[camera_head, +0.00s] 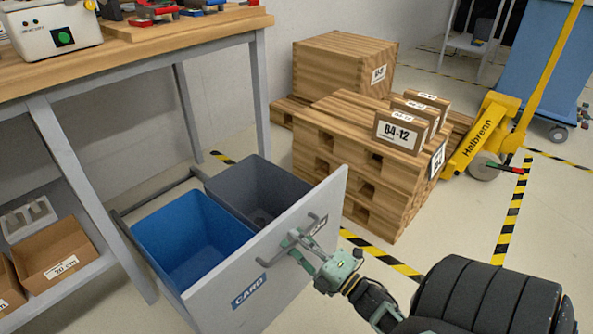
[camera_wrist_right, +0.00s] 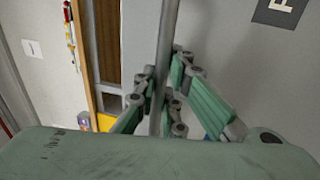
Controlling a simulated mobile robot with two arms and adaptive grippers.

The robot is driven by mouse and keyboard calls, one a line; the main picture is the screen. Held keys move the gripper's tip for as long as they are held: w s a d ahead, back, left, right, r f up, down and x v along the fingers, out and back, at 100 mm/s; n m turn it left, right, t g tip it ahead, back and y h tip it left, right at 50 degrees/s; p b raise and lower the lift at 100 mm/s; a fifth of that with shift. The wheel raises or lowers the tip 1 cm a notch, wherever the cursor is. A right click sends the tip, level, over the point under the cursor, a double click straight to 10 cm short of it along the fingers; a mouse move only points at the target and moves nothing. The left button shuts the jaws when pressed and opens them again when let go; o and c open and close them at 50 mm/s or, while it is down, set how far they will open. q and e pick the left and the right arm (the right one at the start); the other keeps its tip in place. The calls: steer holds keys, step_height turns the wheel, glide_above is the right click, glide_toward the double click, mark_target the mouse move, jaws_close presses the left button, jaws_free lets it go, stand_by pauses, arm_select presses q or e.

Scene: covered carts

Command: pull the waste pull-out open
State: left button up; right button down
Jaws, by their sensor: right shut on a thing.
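The waste pull-out (camera_head: 262,255) stands out from under the workbench, with its grey front panel facing my right arm. Behind the panel sit a blue bin (camera_head: 190,240) and a dark grey bin (camera_head: 255,190), both appearing empty. A side rail shows at the left of the bins. My right gripper (camera_head: 305,245) is at the panel's bar handle (camera_head: 316,226). In the right wrist view its green fingers close around the grey bar (camera_wrist_right: 166,60). The bar crosses between the fingertips (camera_wrist_right: 160,95). My left gripper is in neither view.
A wooden workbench (camera_head: 150,45) stands at the left, with cardboard boxes (camera_head: 55,248) on its lower shelf. Stacked wooden pallets (camera_head: 350,165) with small boxes stand behind the panel. A yellow pallet jack (camera_head: 480,135) is at the right. Pale floor lies open in front of the pallets.

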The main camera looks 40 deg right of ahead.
steer(key=c, duration=2.1)
jaws_free()
steer(key=v, duration=1.2)
